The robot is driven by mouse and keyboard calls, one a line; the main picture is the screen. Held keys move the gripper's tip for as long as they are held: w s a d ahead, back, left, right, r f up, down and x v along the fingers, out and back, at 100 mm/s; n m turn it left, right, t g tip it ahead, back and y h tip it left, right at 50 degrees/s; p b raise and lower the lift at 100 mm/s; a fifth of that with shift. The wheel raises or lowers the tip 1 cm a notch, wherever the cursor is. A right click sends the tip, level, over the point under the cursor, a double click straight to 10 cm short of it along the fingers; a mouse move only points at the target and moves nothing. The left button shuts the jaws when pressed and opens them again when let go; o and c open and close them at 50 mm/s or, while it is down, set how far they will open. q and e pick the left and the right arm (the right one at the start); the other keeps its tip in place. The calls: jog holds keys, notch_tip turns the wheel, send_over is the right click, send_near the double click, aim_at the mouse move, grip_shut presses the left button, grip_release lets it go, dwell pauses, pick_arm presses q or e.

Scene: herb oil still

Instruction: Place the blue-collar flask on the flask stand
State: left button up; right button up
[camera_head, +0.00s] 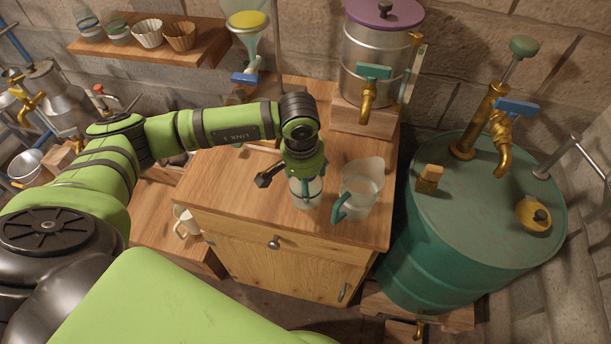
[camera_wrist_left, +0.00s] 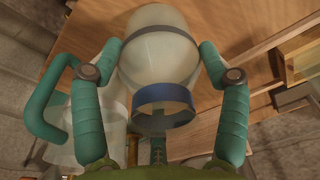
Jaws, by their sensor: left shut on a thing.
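The blue-collar flask (camera_wrist_left: 158,60) is clear glass with a blue band around its neck and a grey band on its body. My left gripper (camera_wrist_left: 161,52) has its teal fingers on either side of it, shut on it. In the head view the flask (camera_head: 307,194) shows below my left gripper (camera_head: 305,180), over the front of the wooden cabinet top, left of a glass jug. I cannot tell whether its base touches the wood. The gripper hides its neck there. I cannot make out the flask stand with certainty. My right gripper is not in view.
The glass jug (camera_head: 362,186) with a teal handle stands close beside the flask. A steel tank (camera_head: 378,60) with a brass tap stands behind on a wooden block. A green drum (camera_head: 480,215) stands right. A funnel (camera_head: 248,35) hangs at the back. The cabinet top's left front (camera_head: 225,190) is clear.

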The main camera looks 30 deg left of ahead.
pick_arm(q)
jog(key=shift+f, duration=0.2)
jog(key=o, duration=1.3)
jog(key=shift+o, duration=0.2)
jog(key=shift+r, duration=0.15)
